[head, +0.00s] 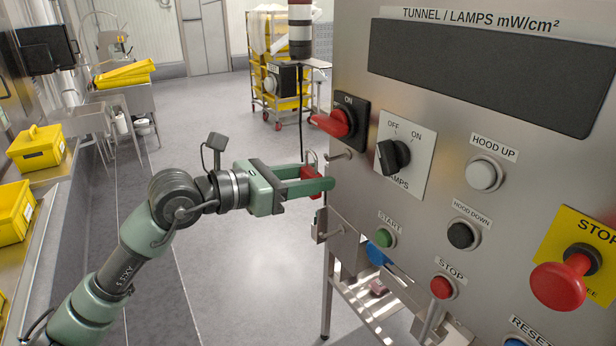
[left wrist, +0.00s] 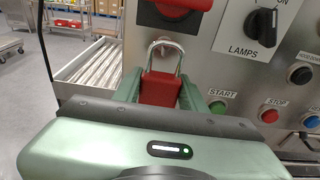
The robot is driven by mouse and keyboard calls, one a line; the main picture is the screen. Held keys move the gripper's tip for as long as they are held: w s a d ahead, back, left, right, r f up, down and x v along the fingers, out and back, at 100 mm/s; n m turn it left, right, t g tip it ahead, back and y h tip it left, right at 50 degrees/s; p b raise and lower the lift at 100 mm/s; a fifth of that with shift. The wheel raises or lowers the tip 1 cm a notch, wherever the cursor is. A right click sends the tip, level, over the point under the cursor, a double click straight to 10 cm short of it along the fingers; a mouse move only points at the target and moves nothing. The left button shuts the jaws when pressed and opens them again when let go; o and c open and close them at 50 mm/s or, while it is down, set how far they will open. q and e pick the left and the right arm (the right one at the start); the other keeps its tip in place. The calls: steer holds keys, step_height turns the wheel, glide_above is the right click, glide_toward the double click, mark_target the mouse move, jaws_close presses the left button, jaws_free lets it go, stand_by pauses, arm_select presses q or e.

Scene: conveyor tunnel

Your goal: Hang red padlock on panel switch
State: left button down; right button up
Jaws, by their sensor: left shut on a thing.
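My left gripper (head: 318,179) is shut on the red padlock (head: 308,173), whose steel shackle points up. In the left wrist view the red padlock (left wrist: 160,89) sits between the fingers, with its shackle just below the red switch handle. The panel switch (head: 340,119) is a red rotary handle on a black plate marked ON, at the panel's upper left. The padlock is below and left of the handle in the head view; the shackle looks apart from it, though the depth gap is hard to judge. My right gripper is not in view.
The steel panel (head: 450,130) also carries the black LAMPS knob (head: 393,156), the green START button (head: 384,238), the red STOP button (head: 442,287) and a large red emergency stop (head: 558,286). A short metal peg (head: 340,155) sticks out below the switch.

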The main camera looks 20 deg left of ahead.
mark_target(346, 179)
arm_select(q)
steer(key=shift+r+p+x, duration=0.25)
steer(key=shift+p+x, duration=0.15)
steer(key=shift+x, duration=0.8)
steer(key=shift+r+p+x, duration=0.2)
steer(key=shift+p+x, duration=0.15)
steer(key=shift+x, duration=0.85)
steer(key=shift+f+b, duration=0.1)
steer(key=shift+b, duration=0.25)
steer(key=shift+f+b, duration=0.8)
steer(key=shift+f, duration=0.15)
steer(key=c, duration=1.1)
jaws_free()
steer(key=o, duration=0.4)
steer(key=shift+w, duration=0.1)
steer(key=shift+f, duration=0.1)
